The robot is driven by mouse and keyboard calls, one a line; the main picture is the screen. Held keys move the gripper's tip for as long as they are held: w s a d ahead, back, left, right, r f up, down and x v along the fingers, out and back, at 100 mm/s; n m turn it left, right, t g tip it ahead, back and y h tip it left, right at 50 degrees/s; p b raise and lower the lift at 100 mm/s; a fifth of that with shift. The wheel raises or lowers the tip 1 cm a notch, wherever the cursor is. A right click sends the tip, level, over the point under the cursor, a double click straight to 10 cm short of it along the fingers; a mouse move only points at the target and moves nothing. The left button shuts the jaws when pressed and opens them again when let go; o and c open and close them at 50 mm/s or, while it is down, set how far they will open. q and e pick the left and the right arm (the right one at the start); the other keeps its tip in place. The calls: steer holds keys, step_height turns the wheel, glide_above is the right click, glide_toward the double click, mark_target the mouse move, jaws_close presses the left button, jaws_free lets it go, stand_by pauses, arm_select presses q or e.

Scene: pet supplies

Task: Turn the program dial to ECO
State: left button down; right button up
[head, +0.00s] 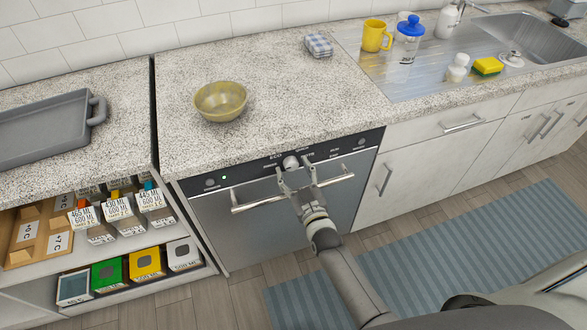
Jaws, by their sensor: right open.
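The program dial (291,162) is a small round light-coloured knob on the dark control strip (240,177) of the built-in dishwasher (250,235). Small white labels surround the dial; they are too small to read surely, and its pointer direction cannot be made out. My right gripper (295,171) is open in front of the strip, its two fingertips just below and to either side of the dial. I cannot tell whether they touch it. My left gripper is not in view.
The dishwasher's bar handle (255,203) runs behind my right gripper. A grey tray (45,128) is at left. A striped blue rug (450,240) covers the floor at right.

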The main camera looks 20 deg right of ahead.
steer(key=shift+w, duration=0.6)
steer(key=c, duration=1)
steer(key=shift+m, duration=0.3)
steer(key=m, duration=0.5)
steer(key=m+b, duration=0.1)
steer(key=m, duration=0.5)
steer(key=shift+a, duration=0.1)
